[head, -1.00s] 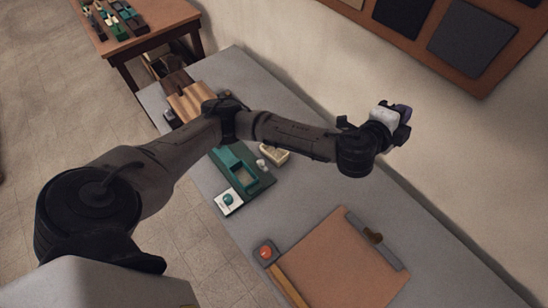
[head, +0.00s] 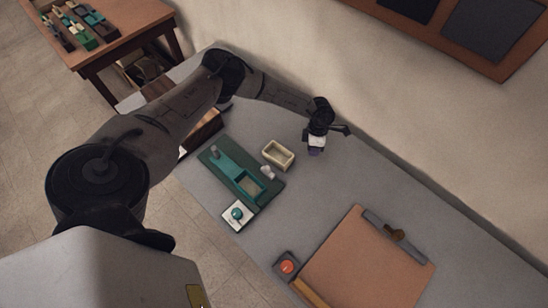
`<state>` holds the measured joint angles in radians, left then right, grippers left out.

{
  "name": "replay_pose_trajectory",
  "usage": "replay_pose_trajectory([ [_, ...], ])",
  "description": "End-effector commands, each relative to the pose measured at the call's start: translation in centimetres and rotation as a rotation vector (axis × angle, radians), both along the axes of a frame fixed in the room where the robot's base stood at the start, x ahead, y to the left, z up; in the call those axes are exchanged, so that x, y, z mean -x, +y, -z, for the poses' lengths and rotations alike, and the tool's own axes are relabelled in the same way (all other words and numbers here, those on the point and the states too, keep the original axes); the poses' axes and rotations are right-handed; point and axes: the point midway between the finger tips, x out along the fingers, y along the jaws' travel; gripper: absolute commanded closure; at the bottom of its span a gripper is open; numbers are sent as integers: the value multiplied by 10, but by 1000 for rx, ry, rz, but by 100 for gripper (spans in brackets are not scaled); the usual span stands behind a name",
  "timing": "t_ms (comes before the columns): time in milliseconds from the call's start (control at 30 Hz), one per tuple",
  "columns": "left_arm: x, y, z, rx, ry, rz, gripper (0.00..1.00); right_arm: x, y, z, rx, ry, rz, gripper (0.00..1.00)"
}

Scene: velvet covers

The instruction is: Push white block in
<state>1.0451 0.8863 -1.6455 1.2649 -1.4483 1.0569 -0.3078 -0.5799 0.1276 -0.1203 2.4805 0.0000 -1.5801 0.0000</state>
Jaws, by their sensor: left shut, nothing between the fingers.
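A small white piece (head: 267,172), which looks like the white block, is at the far right side of the green fixture (head: 221,163). It is too small to tell whether it sits on the fixture or partly in it. The fixture has a raised green bar with a rectangular pocket (head: 249,185) and a grey knob (head: 215,152). My left gripper (head: 314,152) is shut and empty, pointing down over the grey table to the right of the white piece and apart from it. My right gripper is out of view.
A cream open box (head: 278,154) stands between the fixture and my left gripper. A white box with a teal button (head: 237,214) is at the fixture's near end. A clipboard (head: 365,265) and an orange button (head: 287,266) lie nearer. The grey table (head: 330,190) is clear between.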

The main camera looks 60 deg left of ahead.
Motion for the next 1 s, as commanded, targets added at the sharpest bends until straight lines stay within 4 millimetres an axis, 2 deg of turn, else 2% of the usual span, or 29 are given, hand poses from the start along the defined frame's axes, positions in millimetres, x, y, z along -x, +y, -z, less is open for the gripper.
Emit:
replay_pose_trajectory([
  [100,30,20,-4,-99,172,120,100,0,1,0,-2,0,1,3],
  [200,49,33,-11,-152,296,193,100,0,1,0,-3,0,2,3],
  [300,63,40,-18,-175,392,243,100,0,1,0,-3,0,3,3],
  [500,78,45,-25,-181,487,304,100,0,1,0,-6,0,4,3],
  [667,88,46,-11,-173,483,318,100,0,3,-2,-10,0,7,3],
  [1000,119,47,31,-173,481,317,100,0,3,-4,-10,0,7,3],
])
